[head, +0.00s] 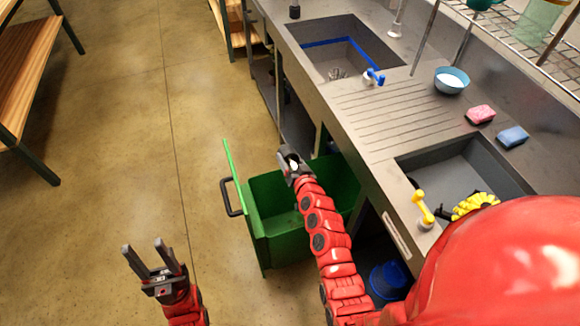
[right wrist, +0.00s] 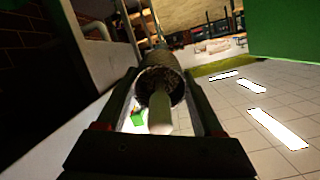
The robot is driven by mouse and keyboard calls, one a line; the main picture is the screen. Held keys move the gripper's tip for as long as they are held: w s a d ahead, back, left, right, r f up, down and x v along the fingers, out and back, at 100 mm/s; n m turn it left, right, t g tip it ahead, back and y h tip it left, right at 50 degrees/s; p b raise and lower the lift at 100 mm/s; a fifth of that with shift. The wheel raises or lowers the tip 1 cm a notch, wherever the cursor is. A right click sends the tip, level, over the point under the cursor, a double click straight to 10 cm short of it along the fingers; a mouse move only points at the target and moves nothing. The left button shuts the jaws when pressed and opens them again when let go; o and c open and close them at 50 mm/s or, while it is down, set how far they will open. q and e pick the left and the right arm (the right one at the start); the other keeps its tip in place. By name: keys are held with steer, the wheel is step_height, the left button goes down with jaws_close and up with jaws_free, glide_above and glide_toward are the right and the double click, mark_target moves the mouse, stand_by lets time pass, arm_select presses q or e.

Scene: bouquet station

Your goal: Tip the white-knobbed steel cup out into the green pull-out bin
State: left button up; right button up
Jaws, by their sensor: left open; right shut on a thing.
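The grey cup body (right wrist: 163,66) lies beyond the knob, with a dark, speckled round end facing the camera. In the head view, the cup is mostly hidden by the gripper, with a small white patch visible. The bin is pulled out and looks empty where visible. My left gripper (head: 146,248) is open and empty over the floor, left of the bin.
The counter (head: 375,115) with two sinks runs along the right. A teal bowl (head: 451,80), a pink sponge (head: 480,114) and a blue sponge (head: 512,137) sit on it. A blue object (head: 389,281) lies below the counter. The floor left of the bin is clear.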

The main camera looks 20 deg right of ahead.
steer(key=shift+f+t+b, duration=0.1)
steer(key=shift+t+b, duration=3.3)
steer(key=shift+b, duration=10.3)
steer(key=shift+r+t, duration=0.25)
steer(key=shift+t, duration=0.05)
